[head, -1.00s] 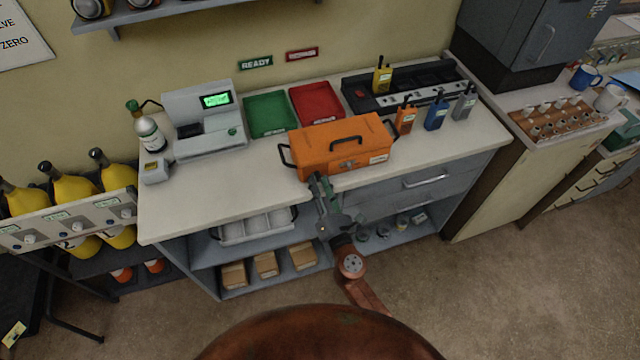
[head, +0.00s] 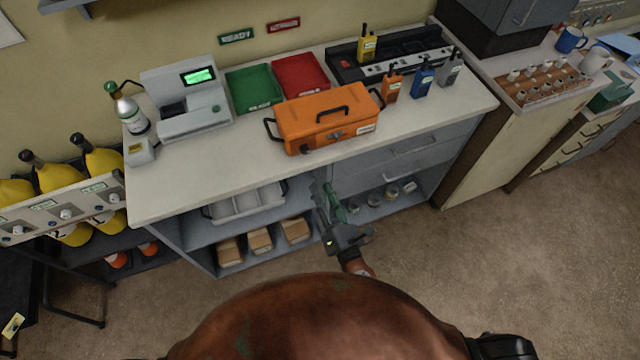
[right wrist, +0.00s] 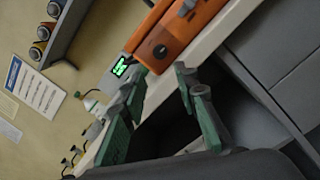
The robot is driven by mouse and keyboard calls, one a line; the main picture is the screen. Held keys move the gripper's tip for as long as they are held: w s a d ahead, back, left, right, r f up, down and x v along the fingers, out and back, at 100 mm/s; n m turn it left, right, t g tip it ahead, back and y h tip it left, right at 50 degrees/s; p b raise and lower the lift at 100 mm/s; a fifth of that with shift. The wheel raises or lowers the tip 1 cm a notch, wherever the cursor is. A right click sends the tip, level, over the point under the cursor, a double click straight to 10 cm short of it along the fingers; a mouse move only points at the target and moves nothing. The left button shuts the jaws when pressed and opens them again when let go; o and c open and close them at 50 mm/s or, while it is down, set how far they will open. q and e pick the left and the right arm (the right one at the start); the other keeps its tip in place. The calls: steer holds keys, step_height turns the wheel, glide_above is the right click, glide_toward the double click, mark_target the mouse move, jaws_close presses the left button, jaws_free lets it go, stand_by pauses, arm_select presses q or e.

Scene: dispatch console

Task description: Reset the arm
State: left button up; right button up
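My right gripper (head: 325,192) is in front of the counter's front edge, below the orange case (head: 326,117), and touches nothing that I can see. In the right wrist view its two green-padded fingers (right wrist: 160,82) stand apart with nothing between them. The orange case (right wrist: 186,30) is beyond the fingertips there. The case is closed and sits on the counter near its front edge. My left gripper is in neither view.
The counter (head: 185,188) holds a grey device (head: 190,125), a green tray (head: 254,90), a red tray (head: 301,75) and several radios. Open shelves with a clear bin (head: 245,205) and boxes are under it. The floor at right (head: 500,265) is clear.

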steer(key=shift+f, duration=0.1)
stand_by(0.4)
